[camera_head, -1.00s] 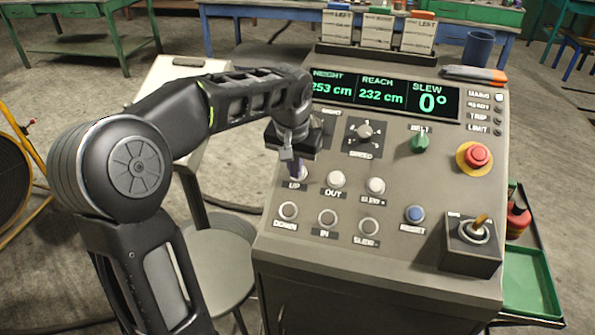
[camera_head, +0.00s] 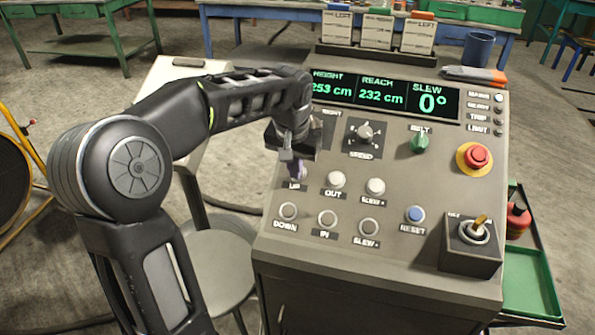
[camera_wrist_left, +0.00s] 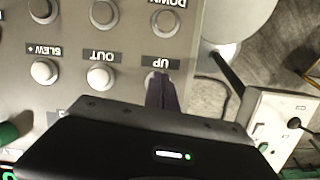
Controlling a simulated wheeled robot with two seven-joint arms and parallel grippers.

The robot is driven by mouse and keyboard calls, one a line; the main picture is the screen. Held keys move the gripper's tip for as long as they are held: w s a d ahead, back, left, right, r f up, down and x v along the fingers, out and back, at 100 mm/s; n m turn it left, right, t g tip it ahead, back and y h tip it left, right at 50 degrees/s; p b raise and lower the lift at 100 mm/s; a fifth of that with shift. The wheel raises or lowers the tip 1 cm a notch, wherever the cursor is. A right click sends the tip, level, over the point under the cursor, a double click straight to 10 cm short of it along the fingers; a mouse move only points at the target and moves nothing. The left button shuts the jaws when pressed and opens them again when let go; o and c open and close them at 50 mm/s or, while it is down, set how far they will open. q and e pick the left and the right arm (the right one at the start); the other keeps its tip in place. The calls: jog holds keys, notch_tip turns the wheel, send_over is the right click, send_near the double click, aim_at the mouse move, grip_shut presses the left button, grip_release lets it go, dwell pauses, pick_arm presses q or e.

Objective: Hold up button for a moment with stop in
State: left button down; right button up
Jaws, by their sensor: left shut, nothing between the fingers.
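The UP button (camera_wrist_left: 152,76) is a round pale button above its UP label on the grey sloped console (camera_head: 340,262). My left gripper (camera_head: 297,172) is shut and empty, its fingertips at the UP button and covering most of it in the head view. In the left wrist view the closed fingers (camera_wrist_left: 161,92) overlap the button's edge. I cannot tell whether they touch or press it. The red stop button (camera_head: 478,155) sits in a yellow ring at the console's right. Whether it is in or out is hard to tell. My right gripper is not in view.
The OUT button (camera_head: 336,179) is close to the right of UP, and the DOWN button (camera_head: 288,211) is just below. The display (camera_head: 385,94) reads height 253 cm, reach 232 cm, slew 0°. A stool (camera_head: 218,262) stands left.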

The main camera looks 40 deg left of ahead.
pick_arm(q)
jog(key=shift+s+d+r+p, duration=0.1)
jog(key=shift+s+r+p, duration=0.3)
jog(key=shift+r, duration=0.25)
notch_tip(320, 180, up, 6)
jog(key=p, duration=0.4)
dwell(0.7)
